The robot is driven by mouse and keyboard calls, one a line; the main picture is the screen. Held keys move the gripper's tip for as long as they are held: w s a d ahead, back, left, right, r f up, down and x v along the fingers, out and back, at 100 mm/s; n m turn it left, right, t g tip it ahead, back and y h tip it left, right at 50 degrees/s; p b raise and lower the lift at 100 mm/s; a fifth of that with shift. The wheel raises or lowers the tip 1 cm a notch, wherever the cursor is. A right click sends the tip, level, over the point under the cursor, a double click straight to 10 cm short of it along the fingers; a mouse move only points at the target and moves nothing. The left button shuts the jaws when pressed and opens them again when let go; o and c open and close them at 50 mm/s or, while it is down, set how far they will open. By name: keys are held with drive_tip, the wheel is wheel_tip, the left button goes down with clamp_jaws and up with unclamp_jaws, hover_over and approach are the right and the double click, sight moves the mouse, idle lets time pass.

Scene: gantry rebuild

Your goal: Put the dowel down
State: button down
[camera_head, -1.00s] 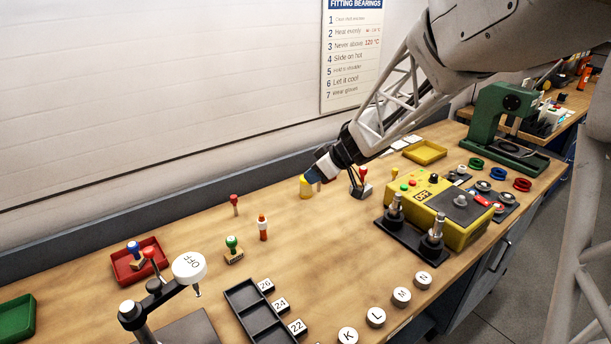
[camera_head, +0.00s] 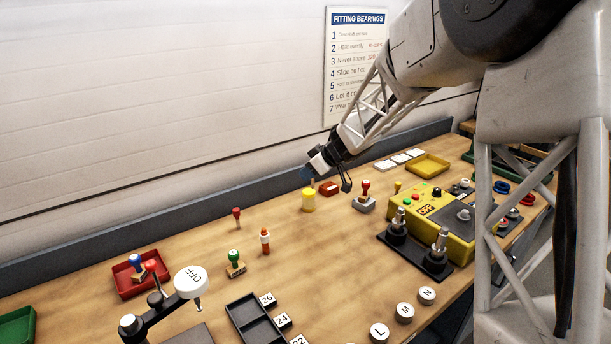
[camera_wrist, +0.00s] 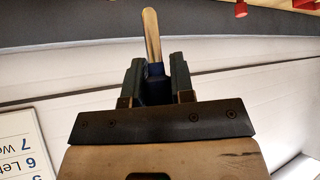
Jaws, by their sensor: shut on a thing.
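My gripper (camera_head: 308,172) is at the back of the bench, in front of the low grey back rail and above a yellow cylinder. In the wrist view my gripper (camera_wrist: 156,64) has its two dark fingers closed around the dowel (camera_wrist: 152,35). The dowel shows a pale wooden, rounded end sticking out past the fingertips and a dark blue part between them. In the head view the dowel is too small to make out clearly.
The yellow cylinder (camera_head: 308,200) stands under my gripper, with an orange-red block (camera_head: 329,188) and a red-knobbed grey stand (camera_head: 364,198) to the right. A red-topped peg (camera_head: 236,216) and an orange-white bottle (camera_head: 265,241) stand left. Bare bench lies between.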

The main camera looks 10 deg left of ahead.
drive_tip(key=shift+w+a+f, duration=0.1)
drive_tip(key=shift+w+a, duration=0.25)
drive_tip(key=shift+w, duration=0.5)
drive_tip(key=shift+w+a+f, duration=0.1)
drive_tip(key=shift+w+a, duration=0.2)
drive_tip(key=shift+w, duration=0.5)
drive_tip(key=shift+w+a+f, duration=0.1)
drive_tip(key=shift+w+a, duration=0.25)
drive_tip(key=shift+w, duration=0.5)
drive_tip(key=shift+f, duration=1.75)
drive_tip(key=c, duration=1)
unclamp_jaws()
drive_tip(key=shift+f, duration=0.15)
drive_tip(key=shift+r, duration=0.2)
drive_tip(key=shift+v, duration=6)
